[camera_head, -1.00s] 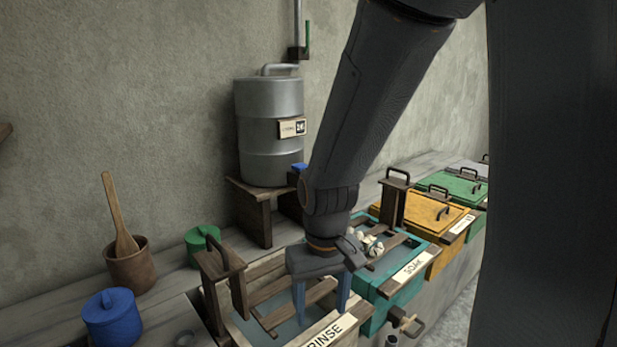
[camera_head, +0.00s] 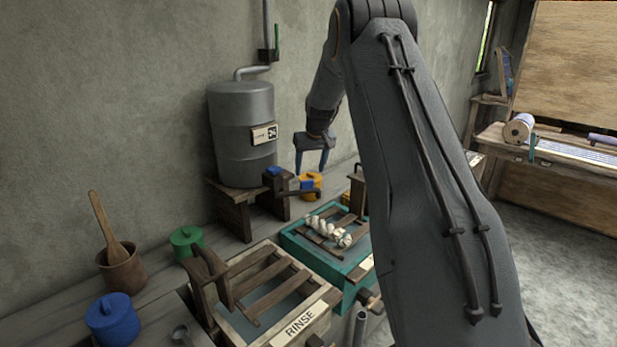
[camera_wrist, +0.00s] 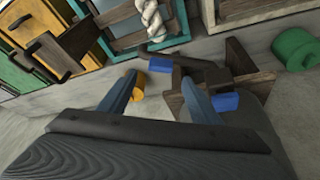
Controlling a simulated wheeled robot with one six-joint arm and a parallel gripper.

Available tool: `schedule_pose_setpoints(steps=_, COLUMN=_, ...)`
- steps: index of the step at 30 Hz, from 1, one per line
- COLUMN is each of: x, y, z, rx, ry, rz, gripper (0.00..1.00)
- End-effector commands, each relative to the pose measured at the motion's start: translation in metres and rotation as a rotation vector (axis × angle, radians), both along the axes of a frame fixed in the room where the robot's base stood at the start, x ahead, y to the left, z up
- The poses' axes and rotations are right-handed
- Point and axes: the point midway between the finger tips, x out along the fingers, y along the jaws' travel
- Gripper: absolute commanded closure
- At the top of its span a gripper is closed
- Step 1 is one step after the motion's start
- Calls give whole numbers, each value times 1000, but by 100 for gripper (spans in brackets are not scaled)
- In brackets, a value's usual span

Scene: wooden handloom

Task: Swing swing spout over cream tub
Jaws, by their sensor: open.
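The cream tub (camera_head: 275,306), marked RINSE, has wooden slats across its top and stands at the front centre. The swing spout (camera_head: 288,186) is a dark arm on a wooden stand by the grey drum. It has a blue block at its pivot and a blue grip (camera_head: 307,185) at its free end. It points right, and its end lies clear of the cream tub. My gripper (camera_head: 311,170) is open and empty, fingers down, above the blue grip. In the wrist view the blue grip (camera_wrist: 161,65) shows just beyond my fingertips (camera_wrist: 161,82), seemingly apart from them.
The grey drum (camera_head: 242,130) stands behind the spout. A teal tub (camera_head: 303,250) bears a white twisted skein (camera_head: 328,231). A yellow pot (camera_head: 312,180) sits behind the grip. Green (camera_head: 187,240) and blue pots (camera_head: 112,318) stand left.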

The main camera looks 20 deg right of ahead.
Motion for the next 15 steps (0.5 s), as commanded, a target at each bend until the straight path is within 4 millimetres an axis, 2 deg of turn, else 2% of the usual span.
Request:
schedule_pose_setpoints(steps=9, x=15, y=-1, z=-41, rx=1, ry=3, rz=1, gripper=42)
schedule_pose_setpoints(steps=15, x=23, y=-2, z=-57, rx=0, ry=1, rz=1, gripper=42)
